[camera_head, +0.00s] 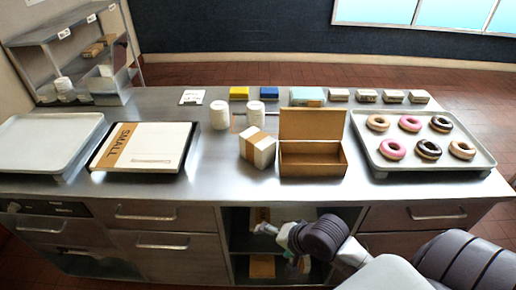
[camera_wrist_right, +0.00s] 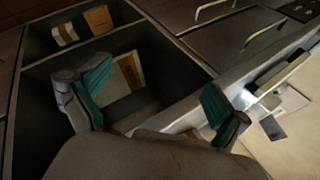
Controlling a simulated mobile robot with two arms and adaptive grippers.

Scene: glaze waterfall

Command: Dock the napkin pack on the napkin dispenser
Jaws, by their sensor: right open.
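A white block with a brown paper band (camera_head: 257,148) stands on the counter beside an open brown box; it looks like a napkin pack. Similar white-and-brown packs lie in the open shelf bay under the counter (camera_head: 262,266). In the right wrist view, one banded pack (camera_wrist_right: 127,80) lies beyond my fingers and another (camera_wrist_right: 65,33) lies further back. I cannot tell which object is the napkin dispenser. My right gripper (camera_head: 275,243) is in front of the shelf bay, below the counter top. Its green-padded fingers (camera_wrist_right: 155,88) are apart with nothing between them. My left gripper is out of view.
The open brown box (camera_head: 313,160) stands mid-counter. A donut tray (camera_head: 372,164) is at right; a SMALL box (camera_head: 140,148) and an empty tray (camera_head: 45,140) are at left. Drawers (camera_head: 160,258) flank the shelf bay. The front counter strip is clear.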

